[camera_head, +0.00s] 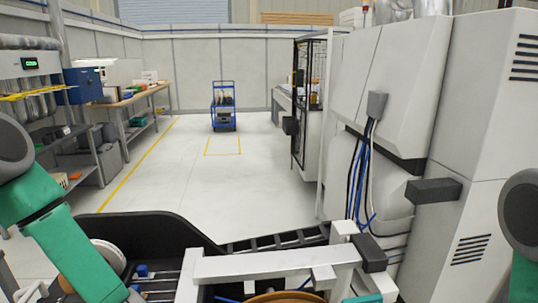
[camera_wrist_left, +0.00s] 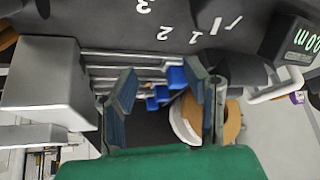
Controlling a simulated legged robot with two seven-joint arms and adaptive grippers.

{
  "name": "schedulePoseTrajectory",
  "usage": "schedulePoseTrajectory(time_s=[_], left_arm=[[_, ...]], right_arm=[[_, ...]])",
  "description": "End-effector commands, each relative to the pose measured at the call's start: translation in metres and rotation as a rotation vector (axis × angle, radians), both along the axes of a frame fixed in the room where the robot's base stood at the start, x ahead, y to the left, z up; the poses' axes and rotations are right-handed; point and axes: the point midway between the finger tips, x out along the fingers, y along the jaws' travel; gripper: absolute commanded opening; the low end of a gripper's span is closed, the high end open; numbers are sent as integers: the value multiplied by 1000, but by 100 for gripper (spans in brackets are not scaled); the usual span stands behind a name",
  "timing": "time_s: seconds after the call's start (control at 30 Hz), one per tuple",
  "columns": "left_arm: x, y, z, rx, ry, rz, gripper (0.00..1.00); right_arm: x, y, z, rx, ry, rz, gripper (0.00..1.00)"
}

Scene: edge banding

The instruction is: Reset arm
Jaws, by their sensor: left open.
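My left arm (camera_head: 72,245) comes in from the left in the head view and reaches down over the machine's front; its fingers cannot be made out there. In the left wrist view my left gripper (camera_wrist_left: 160,95) is open, with its two fingers well apart. Blue clips (camera_wrist_left: 176,78) and metal rails (camera_wrist_left: 125,60) show beyond the fingers, and nothing is clearly held.
A roll of brown edge banding (camera_wrist_left: 228,120) lies close by the right finger in the wrist view. A white frame bar (camera_head: 265,264) crosses the front. The large white machine (camera_head: 390,100) fills the right. The floor (camera_head: 215,180) is clear toward a blue cart (camera_head: 223,105).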

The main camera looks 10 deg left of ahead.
Motion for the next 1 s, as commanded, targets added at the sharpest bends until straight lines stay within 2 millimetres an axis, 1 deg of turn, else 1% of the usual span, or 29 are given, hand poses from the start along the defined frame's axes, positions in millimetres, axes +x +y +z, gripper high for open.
schedulePoseTrajectory(time_s=[0.03,0.07,0.1,0.17,0.2,0.27,0.3,0.37,0.4,0.47,0.5,0.53,0.6,0.9,1.0], left_arm=[[-27,-21,-17,-9,47,-126,41],[-41,-32,-24,-22,70,-188,41],[-61,-45,-33,-43,103,-265,41],[-91,-60,-43,-75,158,-364,41],[-111,-69,-49,-97,197,-424,41],[-141,-80,-54,-131,257,-502,41],[-161,-85,-57,-152,298,-549,41],[-189,-92,-58,-182,359,-610,41],[-207,-95,-58,-204,401,-647,41],[-233,-99,-57,-232,461,-696,41],[-251,-100,-55,-250,503,-725,41],[-264,-101,-53,-263,535,-748,41],[-255,-103,-76,-256,515,-752,41],[-241,-109,-140,-224,495,-800,41],[-237,-111,-158,-215,489,-814,41]], right_arm=[[0,0,0,0,0,0,0],[0,0,0,0,0,0,0],[0,0,0,0,0,0,0],[0,0,0,0,0,0,0],[0,0,0,0,0,0,0],[0,0,0,0,0,0,0],[0,0,0,0,0,0,0],[0,0,0,0,0,0,0],[0,0,0,0,0,0,0],[0,0,0,0,0,0,0],[0,0,0,0,0,0,0],[0,0,0,0,0,0,0],[1,0,-22,0,-2,0,0],[0,0,-90,0,0,0,0],[-1,0,-108,0,0,0,0]])
